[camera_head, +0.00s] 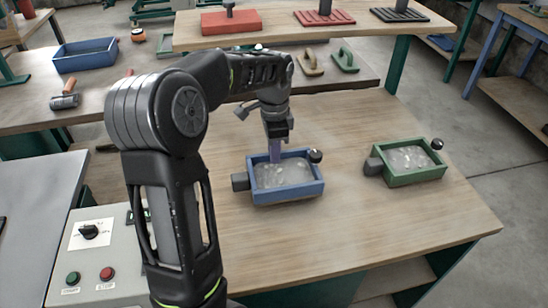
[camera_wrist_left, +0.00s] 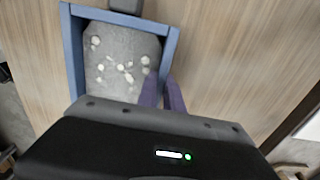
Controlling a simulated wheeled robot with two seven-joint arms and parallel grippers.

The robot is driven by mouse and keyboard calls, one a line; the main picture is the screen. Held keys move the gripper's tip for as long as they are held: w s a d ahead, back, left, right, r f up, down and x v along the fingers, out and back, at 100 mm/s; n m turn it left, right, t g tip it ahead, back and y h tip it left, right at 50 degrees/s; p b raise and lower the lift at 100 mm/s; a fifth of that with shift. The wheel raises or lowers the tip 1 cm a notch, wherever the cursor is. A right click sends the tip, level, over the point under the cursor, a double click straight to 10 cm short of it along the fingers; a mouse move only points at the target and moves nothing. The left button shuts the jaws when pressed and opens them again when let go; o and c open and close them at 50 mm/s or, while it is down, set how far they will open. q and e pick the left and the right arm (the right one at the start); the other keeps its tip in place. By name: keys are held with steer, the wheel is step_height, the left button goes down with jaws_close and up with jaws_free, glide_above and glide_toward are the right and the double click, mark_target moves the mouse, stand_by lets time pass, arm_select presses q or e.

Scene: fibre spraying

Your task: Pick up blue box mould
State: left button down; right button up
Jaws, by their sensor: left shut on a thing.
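The blue box mould (camera_head: 290,195) stands on the wooden table, filled with grey speckled material, with a dark block at its left side and a black knob at its far right corner. My left gripper (camera_head: 275,152) reaches down to its far wall and is shut on that wall. In the left wrist view the mould (camera_wrist_left: 72,50) lies ahead, with the purple fingers (camera_wrist_left: 163,92) at its right wall. The mould appears to rest on the table. My right gripper is not in view.
A green box mould (camera_head: 415,177) stands to the right on the same table (camera_head: 350,235). A control panel (camera_head: 105,255) with buttons is at the lower left.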

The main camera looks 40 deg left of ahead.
arm_select(q)
steer(key=shift+r, duration=3.8)
steer(key=shift+d, duration=0.1)
